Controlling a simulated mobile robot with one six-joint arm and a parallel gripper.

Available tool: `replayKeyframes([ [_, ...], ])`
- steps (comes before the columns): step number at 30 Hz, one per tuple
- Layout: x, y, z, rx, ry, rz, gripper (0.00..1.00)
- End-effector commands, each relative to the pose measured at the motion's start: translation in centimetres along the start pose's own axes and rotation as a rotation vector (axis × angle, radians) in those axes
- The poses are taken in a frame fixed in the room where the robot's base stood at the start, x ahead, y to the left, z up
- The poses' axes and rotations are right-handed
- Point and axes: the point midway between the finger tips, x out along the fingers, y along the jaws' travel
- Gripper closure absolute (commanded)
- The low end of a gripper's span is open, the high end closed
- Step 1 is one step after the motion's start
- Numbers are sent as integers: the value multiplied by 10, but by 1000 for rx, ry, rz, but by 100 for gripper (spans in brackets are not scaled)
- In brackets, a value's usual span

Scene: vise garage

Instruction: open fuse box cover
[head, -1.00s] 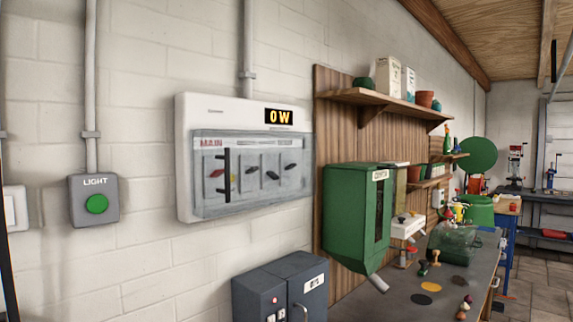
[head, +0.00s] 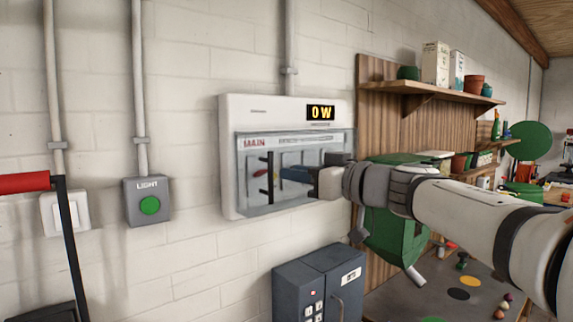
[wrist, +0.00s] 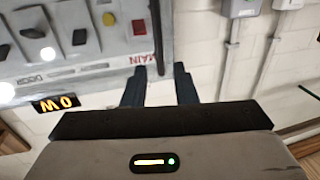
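The white fuse box (head: 229,160) hangs on the wall at the middle of the head view, its display reading 0 W. Its clear cover (head: 250,205) looks closed over a row of switches. The cover's black upright handle (head: 264,188) is at its left side. My gripper (head: 284,174) reaches in from the right, fingertips close to the handle. In the wrist view, which is upside down, my gripper (wrist: 160,78) has its two dark fingers apart, with a dark bar (wrist: 157,40), likely the handle, in line with the gap. I cannot tell whether they touch.
A grey box with a green LIGHT button (head: 149,205) and a white switch (head: 65,214) are on the wall to the left. A dark grey cabinet (head: 310,285) stands below the fuse box. A green dispenser (head: 395,240) and shelf (head: 430,88) are to the right.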

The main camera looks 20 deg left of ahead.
Motion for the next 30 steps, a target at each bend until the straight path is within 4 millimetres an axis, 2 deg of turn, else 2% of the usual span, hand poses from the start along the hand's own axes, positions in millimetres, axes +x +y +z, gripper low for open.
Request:
replayKeyframes([
  [9,47,-3,0,2,-3,-11,74],
  [15,71,-2,0,1,-3,-8,74],
  [26,76,-3,0,1,-2,-7,74],
  [30,76,-3,0,1,-2,-7,86],
])
